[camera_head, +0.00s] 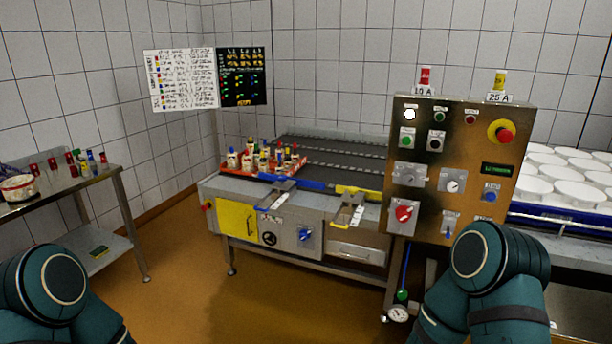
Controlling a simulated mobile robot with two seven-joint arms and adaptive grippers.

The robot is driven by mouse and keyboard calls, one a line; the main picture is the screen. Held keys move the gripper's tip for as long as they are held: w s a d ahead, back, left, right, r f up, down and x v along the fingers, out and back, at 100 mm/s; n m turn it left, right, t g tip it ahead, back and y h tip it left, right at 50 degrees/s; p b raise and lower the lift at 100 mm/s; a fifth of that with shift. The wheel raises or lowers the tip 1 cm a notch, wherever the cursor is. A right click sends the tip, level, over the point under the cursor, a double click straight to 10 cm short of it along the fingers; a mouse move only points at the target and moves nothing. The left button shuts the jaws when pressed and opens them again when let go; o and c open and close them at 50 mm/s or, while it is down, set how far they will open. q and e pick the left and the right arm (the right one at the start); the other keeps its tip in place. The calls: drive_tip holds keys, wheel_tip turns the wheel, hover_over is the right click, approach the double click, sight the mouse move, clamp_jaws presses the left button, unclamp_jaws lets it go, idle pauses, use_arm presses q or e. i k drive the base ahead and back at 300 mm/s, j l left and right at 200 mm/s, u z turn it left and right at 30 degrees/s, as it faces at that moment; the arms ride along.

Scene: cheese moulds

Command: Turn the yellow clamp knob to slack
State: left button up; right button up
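A yellow bar (358,191) lies along the front edge of the conveyor table, right of a similar blue bar (300,184). A bracket with a yellow part (345,217) hangs below the yellow bar; this may be the clamp, but its knob and setting are too small to tell. A blue knob (305,235) and a black handwheel (270,239) are on the front panel below. Both my grippers are out of view; only my teal arm links show at the bottom left and bottom right, well in front of the table.
An upright control panel (470,142) with buttons, a red rotary switch and a yellow-and-red stop button stands at the table's right. A tray of bottles (258,172) sits on the conveyor. White moulds (575,190) are at far right, a steel side table (100,178) at left. The floor between is clear.

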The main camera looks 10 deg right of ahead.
sight(353, 190)
drive_tip(key=i+z, duration=0.3)
drive_tip(key=i+j+z, duration=0.55)
drive_tip(key=i, duration=0.2)
drive_tip(key=i+j+z, duration=0.25)
drive_tip(key=z, duration=0.25)
drive_tip(key=i+j+z, duration=0.3)
drive_tip(key=z, duration=0.2)
